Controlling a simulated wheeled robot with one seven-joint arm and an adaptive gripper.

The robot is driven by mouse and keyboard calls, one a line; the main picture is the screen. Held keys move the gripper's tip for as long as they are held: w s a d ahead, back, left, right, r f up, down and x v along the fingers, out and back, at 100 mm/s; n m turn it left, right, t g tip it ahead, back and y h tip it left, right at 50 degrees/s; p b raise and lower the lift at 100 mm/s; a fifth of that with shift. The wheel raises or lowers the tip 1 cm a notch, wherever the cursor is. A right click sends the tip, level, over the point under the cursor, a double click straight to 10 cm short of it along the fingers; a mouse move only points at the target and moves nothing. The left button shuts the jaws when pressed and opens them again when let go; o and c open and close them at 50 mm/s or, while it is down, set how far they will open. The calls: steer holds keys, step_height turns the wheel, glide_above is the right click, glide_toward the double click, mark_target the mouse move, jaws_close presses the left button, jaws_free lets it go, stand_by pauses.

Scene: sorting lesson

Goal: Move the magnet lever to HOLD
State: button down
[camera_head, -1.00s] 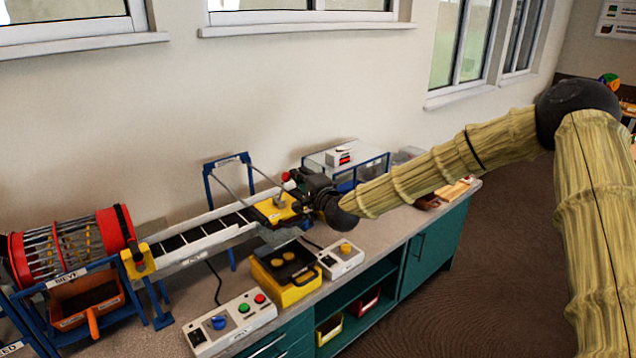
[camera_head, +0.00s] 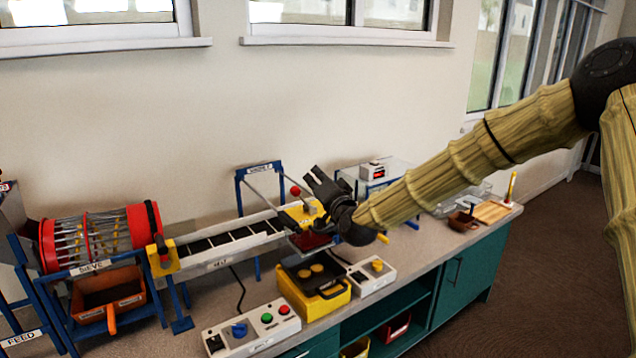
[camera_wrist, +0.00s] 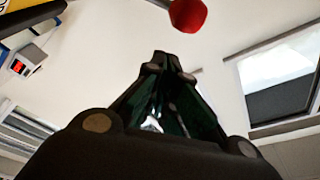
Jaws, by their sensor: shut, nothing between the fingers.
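The magnet lever shows as a red ball knob (camera_head: 296,191) just above the yellow magnet unit (camera_head: 303,214) at the right end of the belt. The knob also shows large at the top of the wrist view (camera_wrist: 188,14). My gripper (camera_head: 313,174) is just right of the knob, tilted up and left, with its fingers closed and empty. In the wrist view the fingertips (camera_wrist: 162,57) meet below the knob, with a visible gap between them in the picture. No HOLD mark is legible, and the lever's shaft is mostly hidden.
The belt (camera_head: 225,238) runs left to the red sieve drum (camera_head: 100,240). A blue frame (camera_head: 240,190) stands behind the magnet unit. A yellow box (camera_head: 325,301) with a dark tray and control boxes (camera_head: 252,325) stand in front. Open air lies above the belt.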

steer(key=shift+d+r, duration=0.1)
steer(key=s+d+r+b, duration=0.1)
steer(key=s+d, duration=0.4)
steer(key=s, duration=0.2)
steer(key=shift+s+d+r, duration=0.15)
steer(key=shift+s+r, duration=0.1)
steer(key=shift+s, duration=0.05)
stand_by(0.3)
